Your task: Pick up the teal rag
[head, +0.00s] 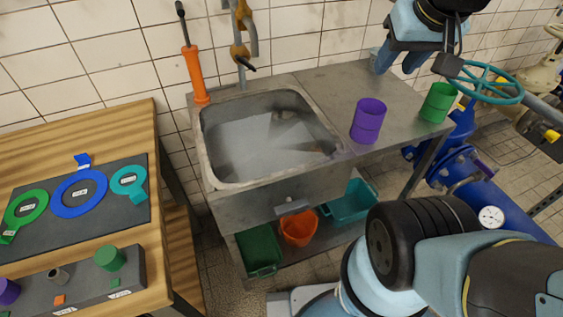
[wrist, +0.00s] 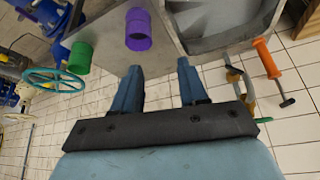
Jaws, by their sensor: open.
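I cannot make out a teal rag in either view. Teal things that do show are a bin (head: 352,203) on the shelf under the counter, a ring tag (head: 128,181) on the left bench and a valve wheel (head: 487,84) at the right. My gripper (head: 399,62) is at the top right in the head view, above the back of the counter. In the wrist view my gripper (wrist: 157,68) is open, with nothing between its fingers.
A steel sink (head: 212,163) stands in the middle. A purple cup (head: 368,120) and a green cup (head: 437,102) stand on the counter (head: 335,83). An orange-handled tool (head: 195,75) stands behind the sink. Green (head: 259,250) and orange (head: 298,228) bins sit below.

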